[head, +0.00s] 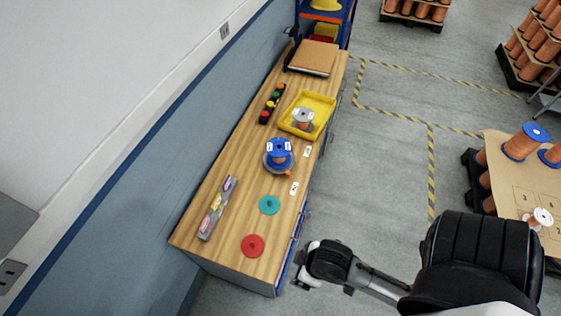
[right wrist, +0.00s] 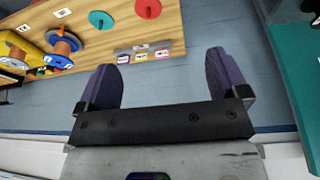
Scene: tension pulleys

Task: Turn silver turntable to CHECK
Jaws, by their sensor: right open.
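On the wooden bench, a blue-flanged spool (head: 278,147) stands on a round greyish base (head: 270,167), which seems to be the silver turntable. A small orange part (head: 289,174) sticks out at its front right. My right gripper (right wrist: 165,82) is open and empty, apart from the turntable, off the bench's near right edge in the head view. My left gripper is out of view.
A yellow tray (head: 326,102) holds a silver-flanged spool (head: 302,114). A teal disc (head: 269,205), a red disc (head: 252,245), a grey strip with coloured labels (head: 217,208) and a dark strip with coloured buttons (head: 271,104) lie on the bench. A wall runs along its left.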

